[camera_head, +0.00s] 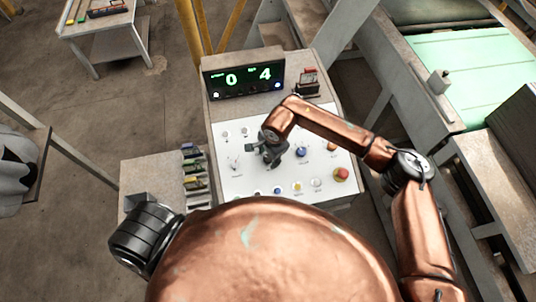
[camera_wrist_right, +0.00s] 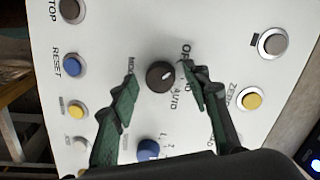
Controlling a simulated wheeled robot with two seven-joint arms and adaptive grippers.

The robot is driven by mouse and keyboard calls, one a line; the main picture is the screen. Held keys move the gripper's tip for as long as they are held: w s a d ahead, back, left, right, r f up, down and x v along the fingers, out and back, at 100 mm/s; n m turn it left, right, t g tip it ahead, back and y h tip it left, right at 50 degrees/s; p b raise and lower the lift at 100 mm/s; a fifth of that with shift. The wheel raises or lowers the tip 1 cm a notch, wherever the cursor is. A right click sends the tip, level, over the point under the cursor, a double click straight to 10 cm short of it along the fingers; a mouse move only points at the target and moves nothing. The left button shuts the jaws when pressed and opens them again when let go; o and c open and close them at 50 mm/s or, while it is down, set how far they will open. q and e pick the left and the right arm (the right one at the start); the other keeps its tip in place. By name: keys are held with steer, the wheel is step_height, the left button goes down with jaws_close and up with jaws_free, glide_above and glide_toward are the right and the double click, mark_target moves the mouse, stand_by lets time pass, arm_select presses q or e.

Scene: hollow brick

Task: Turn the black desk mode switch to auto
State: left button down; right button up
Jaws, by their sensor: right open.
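In the right wrist view the black mode switch (camera_wrist_right: 160,76) is a round knob on the white panel (camera_wrist_right: 215,20). Its pale pointer mark faces right, roughly toward the OFF label; AUTO is printed below and right of it. My right gripper (camera_wrist_right: 162,84) is open, its green-padded fingers on either side of the knob with visible gaps. Whether the tips are level with the knob is unclear. In the head view my right gripper (camera_head: 268,155) is over the middle of the panel and hides the switch. My left gripper is not in view.
A blue knob (camera_wrist_right: 148,150) sits close below the switch, and yellow buttons (camera_wrist_right: 252,101) lie to the side. The head view shows a red emergency button (camera_head: 341,174), a display reading 0 and 4 (camera_head: 243,79), and a green conveyor (camera_head: 475,70) at right.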

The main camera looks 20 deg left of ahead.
steer(key=c, duration=1.1)
steer(key=shift+f+m+b, duration=0.1)
steer(key=shift+m+b, duration=0.2)
steer(key=shift+b, duration=0.35)
steer(key=m+b, duration=0.2)
steer(key=b, duration=0.1)
steer(key=m+b, duration=0.2)
steer(key=b, duration=0.2)
steer(key=m+b, duration=0.2)
steer(key=b, duration=0.1)
steer(key=shift+f+y, duration=0.25)
steer(key=shift+y, duration=0.15)
steer(key=shift+c, duration=0.3)
steer(key=m+b, duration=0.4)
steer(key=b, duration=0.1)
steer(key=m+b, duration=0.4)
steer(key=b, duration=0.1)
steer(key=shift+d+t+y, duration=0.2)
steer(key=shift+t+y, duration=0.2)
steer(key=shift+s+r+m+t+b, duration=0.1)
steer(key=shift+m+t+b, duration=0.1)
steer(key=shift+m+b, duration=1)
steer(key=shift+s+r+m+t+b, duration=0.15)
steer(key=shift+m+b, duration=0.6)
steer(key=shift+m, duration=0.75)
steer(key=shift+o, duration=0.2)
steer(key=shift+w+f, duration=0.1)
